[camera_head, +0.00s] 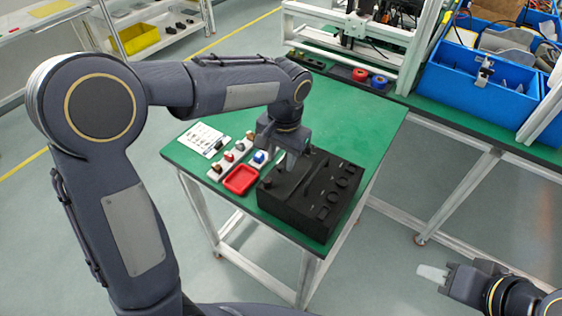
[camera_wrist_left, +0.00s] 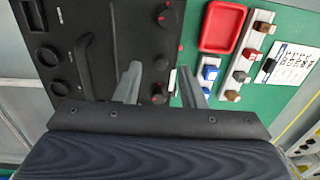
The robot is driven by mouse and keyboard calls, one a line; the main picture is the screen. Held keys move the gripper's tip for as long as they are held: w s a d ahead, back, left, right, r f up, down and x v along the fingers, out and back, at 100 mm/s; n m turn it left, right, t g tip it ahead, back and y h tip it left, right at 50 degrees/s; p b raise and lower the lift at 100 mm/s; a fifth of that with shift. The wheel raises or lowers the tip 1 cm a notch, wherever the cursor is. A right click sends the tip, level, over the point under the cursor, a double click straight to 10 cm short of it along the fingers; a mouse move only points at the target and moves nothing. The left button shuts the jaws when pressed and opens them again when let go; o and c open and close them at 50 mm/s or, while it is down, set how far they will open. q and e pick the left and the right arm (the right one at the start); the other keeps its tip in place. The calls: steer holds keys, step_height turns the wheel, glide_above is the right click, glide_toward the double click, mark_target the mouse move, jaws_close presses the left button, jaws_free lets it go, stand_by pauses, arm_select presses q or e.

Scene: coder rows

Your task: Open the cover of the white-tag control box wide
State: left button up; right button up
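The black control box (camera_head: 312,212) sits at the near edge of the green table. Its top carries several round knobs and a long raised handle-like bar, which also show on the box in the left wrist view (camera_wrist_left: 60,30). A small white strip (camera_wrist_left: 172,80) shows at the box edge near my fingers; I cannot tell if it is the tag. I cannot make out the cover's state. My left gripper (camera_head: 288,160) is over the box's back left part, fingers apart (camera_wrist_left: 163,88), with a dark red knob between them. My right gripper (camera_head: 432,273) hangs away from the table; its opening is unclear.
A red tray (camera_head: 241,180), rows of coloured switches (camera_head: 224,163) and a printed sheet (camera_head: 200,138) lie left of the box. Blue bins (camera_head: 470,88) and a metal frame (camera_head: 352,52) stand behind. The green tabletop (camera_head: 362,132) right of my left gripper is clear.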

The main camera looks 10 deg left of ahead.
mark_target(287, 173)
arm_select(q)
steer(key=shift+f, duration=1.15)
steer(key=shift+c, duration=0.3)
jaws_close()
